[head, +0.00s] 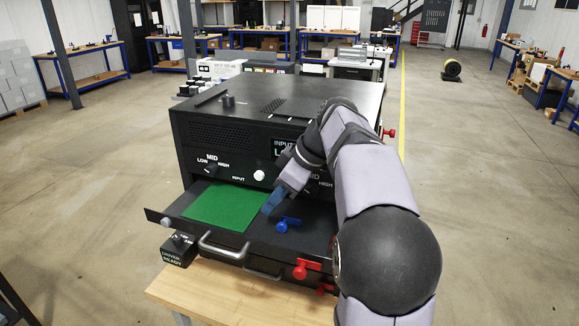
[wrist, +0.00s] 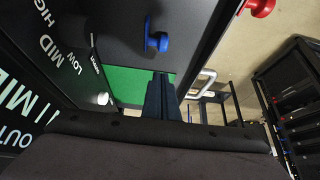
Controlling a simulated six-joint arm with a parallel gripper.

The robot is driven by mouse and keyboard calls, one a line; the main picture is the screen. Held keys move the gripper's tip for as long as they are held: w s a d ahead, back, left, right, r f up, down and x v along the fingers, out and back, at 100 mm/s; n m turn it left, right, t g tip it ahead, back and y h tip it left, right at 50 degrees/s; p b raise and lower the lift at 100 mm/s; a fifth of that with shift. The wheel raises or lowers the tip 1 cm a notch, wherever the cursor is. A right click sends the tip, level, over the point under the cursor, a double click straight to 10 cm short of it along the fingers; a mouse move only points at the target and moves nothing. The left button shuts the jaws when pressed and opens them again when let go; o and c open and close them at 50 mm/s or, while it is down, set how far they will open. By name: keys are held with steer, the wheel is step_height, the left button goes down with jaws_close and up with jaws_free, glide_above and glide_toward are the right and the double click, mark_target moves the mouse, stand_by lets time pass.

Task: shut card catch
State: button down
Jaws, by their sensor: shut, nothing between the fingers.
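The blue card catch (head: 288,223) sits on the dark floor of the pulled-out drawer (head: 265,237), right of the flat green card (head: 218,205). In the wrist view the catch (wrist: 157,41) shows as a round knob with a short lever, and the green card (wrist: 128,85) lies partly behind my fingers. My gripper (head: 268,209) is shut and empty. Its blue fingertips are over the drawer near the card's right edge, just left of the catch and seemingly apart from it. In the wrist view my gripper (wrist: 162,82) points toward the card. I cannot tell its exact height.
The black cabinet (head: 250,115) stands behind the drawer, with knobs on its front. A small "driver ready" box (head: 178,250) is at left. The wooden bench (head: 220,295) is clear in front.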

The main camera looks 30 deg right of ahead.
steer(key=shift+w+r+b, duration=0.15)
steer(key=shift+r+b, duration=0.25)
steer(key=shift+r, duration=0.35)
steer(key=v, duration=0.9)
steer(key=shift+b, duration=0.45)
steer(key=shift+a, duration=0.15)
steer(key=s+a+f+n+y+b, duration=0.1)
steer(key=s+a+f+n+b, duration=0.1)
steer(key=a+f, duration=0.6)
steer(key=s+a+f+n+b, duration=0.1)
steer(key=a+f+n+b, duration=0.1)
steer(key=a+f, duration=0.6)
steer(key=s+d+f+m+g+h+p, duration=0.2)
steer(key=s+f+m, duration=0.4)
steer(key=s+f, duration=0.2)
steer(key=s+d+f+m+g+h+p, duration=0.2)
steer(key=s+f+m+h, duration=0.1)
steer(key=s+f+m, duration=0.4)
step_height(320, 180, down, 3)
steer(key=shift+s+d+r, duration=0.15)
steer(key=shift+s+d, duration=0.25)
steer(key=shift+s, duration=0.55)
